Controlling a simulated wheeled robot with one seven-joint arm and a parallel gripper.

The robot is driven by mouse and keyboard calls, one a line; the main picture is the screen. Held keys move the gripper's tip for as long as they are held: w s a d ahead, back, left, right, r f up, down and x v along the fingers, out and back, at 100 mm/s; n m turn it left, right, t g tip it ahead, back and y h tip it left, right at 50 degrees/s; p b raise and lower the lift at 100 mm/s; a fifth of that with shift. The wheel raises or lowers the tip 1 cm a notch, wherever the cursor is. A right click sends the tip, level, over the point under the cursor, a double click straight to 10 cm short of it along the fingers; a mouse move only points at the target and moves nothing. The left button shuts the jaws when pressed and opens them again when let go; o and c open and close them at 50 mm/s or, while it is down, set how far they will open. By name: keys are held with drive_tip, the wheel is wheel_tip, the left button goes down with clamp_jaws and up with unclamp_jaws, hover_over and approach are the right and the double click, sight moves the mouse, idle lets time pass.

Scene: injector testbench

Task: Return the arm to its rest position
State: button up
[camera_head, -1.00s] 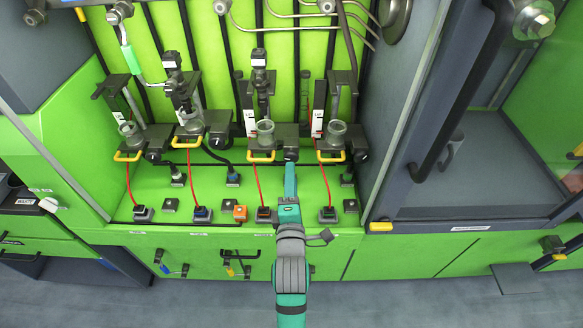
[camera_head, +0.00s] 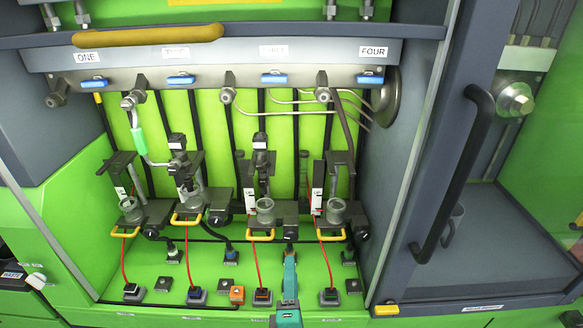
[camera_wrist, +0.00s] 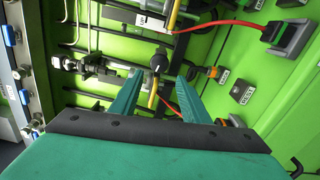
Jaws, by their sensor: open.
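My gripper (camera_head: 290,268) is teal and reaches up from the bottom of the head view, in front of the green testbench (camera_head: 215,265). In the wrist view my gripper (camera_wrist: 158,92) has its two teal fingers apart with nothing between them. A black knob (camera_wrist: 159,62) and a yellow handle (camera_wrist: 153,92) show beyond the fingertips. In the head view the fingertips overlap the area below the dark injector clamp between the third and fourth stations; whether they touch anything cannot be told.
A rail labelled ONE to FOUR with blue valves (camera_head: 274,78) runs above the stations. Cups with yellow handles (camera_head: 332,235) and red cables stand below. An orange block (camera_head: 237,295) sits on the ledge. A grey door with a dark handle (camera_head: 455,175) is at right.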

drive_tip(key=s+f+m+g, duration=0.1)
drive_tip(key=s+f+m, duration=0.3)
drive_tip(key=s, duration=0.7)
drive_tip(key=s+f+m, duration=0.4)
drive_tip(key=s+m, duration=0.4)
drive_tip(key=s, duration=0.4)
drive_tip(key=s+f+m+g, duration=0.1)
drive_tip(key=s+f+m, duration=0.2)
drive_tip(key=s+m, duration=0.4)
drive_tip(key=s, duration=0.4)
drive_tip(key=shift+s+f+g, duration=0.3)
drive_tip(key=shift+s+f, duration=0.05)
drive_tip(key=shift+f, duration=0.05)
